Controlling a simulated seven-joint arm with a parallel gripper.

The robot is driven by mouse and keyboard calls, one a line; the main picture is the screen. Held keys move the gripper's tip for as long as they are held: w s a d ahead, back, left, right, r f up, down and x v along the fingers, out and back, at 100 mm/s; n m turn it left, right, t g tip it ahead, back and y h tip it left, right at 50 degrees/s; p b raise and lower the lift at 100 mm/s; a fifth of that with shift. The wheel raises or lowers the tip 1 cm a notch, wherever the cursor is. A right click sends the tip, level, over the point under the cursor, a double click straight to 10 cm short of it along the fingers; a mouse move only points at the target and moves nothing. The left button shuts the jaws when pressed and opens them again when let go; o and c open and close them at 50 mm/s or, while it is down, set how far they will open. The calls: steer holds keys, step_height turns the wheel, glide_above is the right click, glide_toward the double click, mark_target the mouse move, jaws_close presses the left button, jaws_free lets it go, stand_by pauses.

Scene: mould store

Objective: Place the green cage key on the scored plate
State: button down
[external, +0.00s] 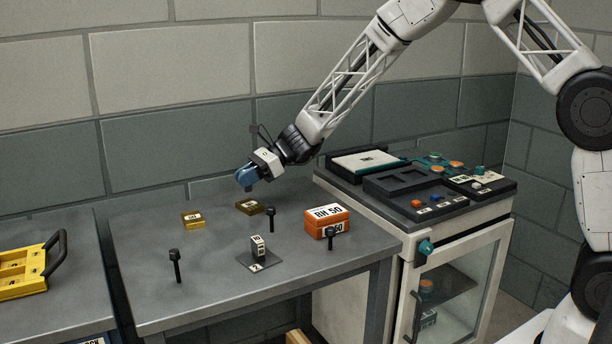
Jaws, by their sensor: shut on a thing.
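My gripper (246,179) is in the air over the back of the grey workbench. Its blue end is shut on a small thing. Only a dark bit shows below the fingers, and I cannot tell what it is. A teal-green, knob-like piece (426,247), possibly the green cage key, sits on the upper front of the glass-doored cabinet, far right of my gripper. A small dark flat plate (247,261), possibly the scored plate, lies on the bench's front middle. A small labelled block (258,246) stands at its back edge. Scoring is too small to make out.
Three black upright pegs (175,263) stand on the bench (140,240). Two gold boxes (193,220) lie at the back. An orange box (328,218) is at right. The cabinet top holds a dark tray (400,184) with coloured knobs. A yellow crate (25,270) is left.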

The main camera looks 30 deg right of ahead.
mark_target(246, 188)
steer(key=shift+s+f, duration=0.1)
steer(key=shift+f, duration=1.55)
steer(key=shift+f, duration=0.15)
steer(key=c, duration=1.1)
jaws_free()
steer(key=shift+d+r, duration=0.2)
steer(key=v, duration=1.1)
steer(key=shift+d, duration=0.3)
steer(key=shift+r, duration=0.15)
